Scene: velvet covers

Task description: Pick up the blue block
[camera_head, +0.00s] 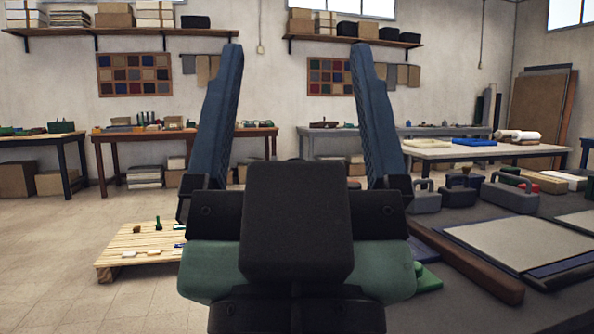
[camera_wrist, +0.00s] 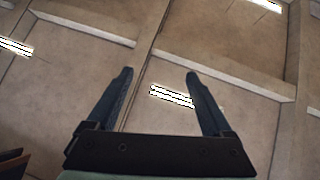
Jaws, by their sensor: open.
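My gripper (camera_head: 297,48) is raised in front of the camera, with its two dark blue fingers spread and nothing between them. In the wrist view my gripper (camera_wrist: 161,75) is also open and empty, pointing at the ceiling. No blue block shows clearly. A flat blue piece (camera_head: 474,142) lies on a pale-topped table at the right. A small blue item (camera_head: 180,245) lies at the right edge of a low wooden pallet, partly beside my gripper. I cannot tell whether either is the block. My gripper touches neither.
A dark table (camera_head: 470,300) at the right bears grey handled weights (camera_head: 510,196), a brown bar (camera_head: 466,262) and a pale panel (camera_head: 520,246). The low pallet (camera_head: 135,264) holds small tools. Workbenches (camera_head: 140,133) line the back wall. Tiled floor at the left is free.

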